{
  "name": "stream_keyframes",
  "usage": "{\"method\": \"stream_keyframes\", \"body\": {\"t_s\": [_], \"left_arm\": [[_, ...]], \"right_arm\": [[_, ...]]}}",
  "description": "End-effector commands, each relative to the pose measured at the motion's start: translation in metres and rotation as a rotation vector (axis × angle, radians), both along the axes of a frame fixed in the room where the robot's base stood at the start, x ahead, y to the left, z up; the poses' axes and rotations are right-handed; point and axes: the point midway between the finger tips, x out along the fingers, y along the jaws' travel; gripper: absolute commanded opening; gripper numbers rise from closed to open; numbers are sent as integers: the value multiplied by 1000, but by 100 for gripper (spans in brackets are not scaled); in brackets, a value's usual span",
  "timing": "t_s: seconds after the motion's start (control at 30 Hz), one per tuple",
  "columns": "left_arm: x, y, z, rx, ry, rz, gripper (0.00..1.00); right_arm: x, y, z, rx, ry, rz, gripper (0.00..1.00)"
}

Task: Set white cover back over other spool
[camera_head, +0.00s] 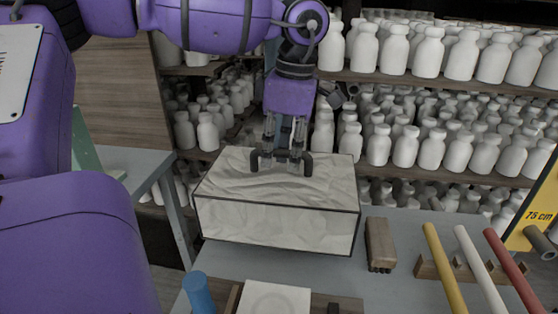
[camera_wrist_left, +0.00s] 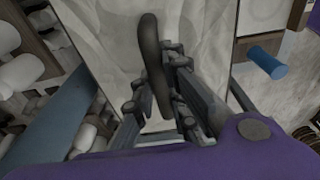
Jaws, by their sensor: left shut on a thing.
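The white cover (camera_head: 277,224) is a box shape with a crumpled white surface, dark edges and a dark handle (camera_head: 308,161) on top. My left gripper (camera_head: 282,160) is above the cover and shut on that handle. In the left wrist view the gripper's fingers (camera_wrist_left: 165,97) are on either side of the handle (camera_wrist_left: 153,62), with the cover's white top (camera_wrist_left: 105,40) behind. The cover is over the grey table's far left part; I cannot tell whether it touches the table. No spool shows; whatever is under the cover is hidden. My right gripper is not in view.
A wooden brush-like block (camera_head: 380,243) lies right of the cover. Yellow (camera_head: 445,268), white and red rods rest on a wooden rack at the right. A blue cylinder (camera_head: 198,293) and a white square slab (camera_head: 273,300) are in front. Shelves of white bottles stand behind.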

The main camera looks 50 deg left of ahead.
Motion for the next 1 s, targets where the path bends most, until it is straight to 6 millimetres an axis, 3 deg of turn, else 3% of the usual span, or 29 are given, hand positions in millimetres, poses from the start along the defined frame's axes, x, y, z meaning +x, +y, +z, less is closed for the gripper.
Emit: {"method": "stream_keyframes", "body": {"t_s": [0.3, 0.67, 0.7, 0.83, 1.0], "left_arm": [[-3, 4, -37, -1, 4, -3, 0], [-2, 4, -40, -1, 1, -2, 0], [-2, 4, -41, -1, 1, -2, 15], [-2, 4, -40, -1, 1, -2, 31], [-2, 4, -40, -1, 1, -2, 31]], "right_arm": [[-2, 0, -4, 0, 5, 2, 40], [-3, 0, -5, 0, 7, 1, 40], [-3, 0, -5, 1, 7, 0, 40], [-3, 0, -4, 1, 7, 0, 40], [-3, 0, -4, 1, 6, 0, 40]]}}
